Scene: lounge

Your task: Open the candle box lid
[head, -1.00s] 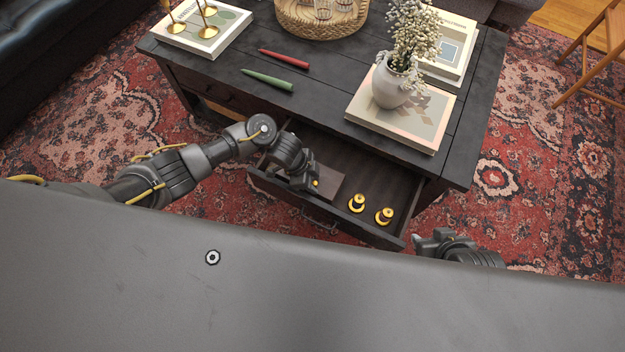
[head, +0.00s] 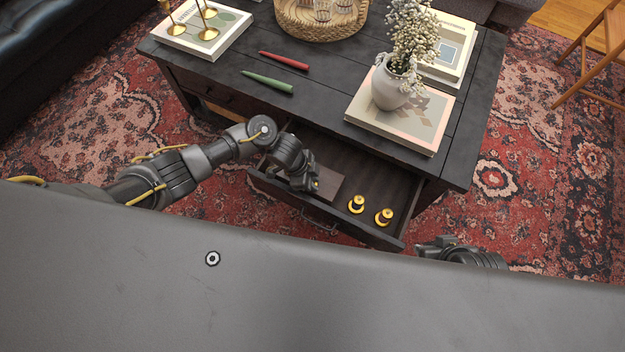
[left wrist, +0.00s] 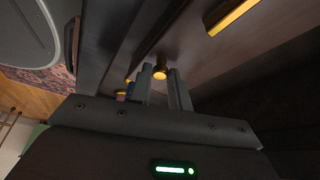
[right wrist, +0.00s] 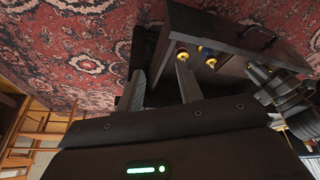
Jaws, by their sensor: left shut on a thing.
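The candle box (head: 329,184) is dark brown and lies in the left part of the open drawer. My left gripper (head: 312,186) is over the box's near side and covers part of it. In the left wrist view a small gold knob (left wrist: 160,72) shows at the fingertips against the box's brown wood (left wrist: 205,45), and the gripper is shut on it. I cannot tell whether the lid is raised at all. My right gripper (head: 425,248) is outside the drawer, near its right front corner. In the right wrist view its fingers (right wrist: 160,80) are apart and empty.
The drawer (head: 375,236) also holds two gold holders (head: 370,210), right of the box. On the table (head: 310,107) lie a red candle (head: 284,60) and a green candle (head: 267,81). A white vase (head: 392,88) stands on a book (head: 400,115) above the drawer.

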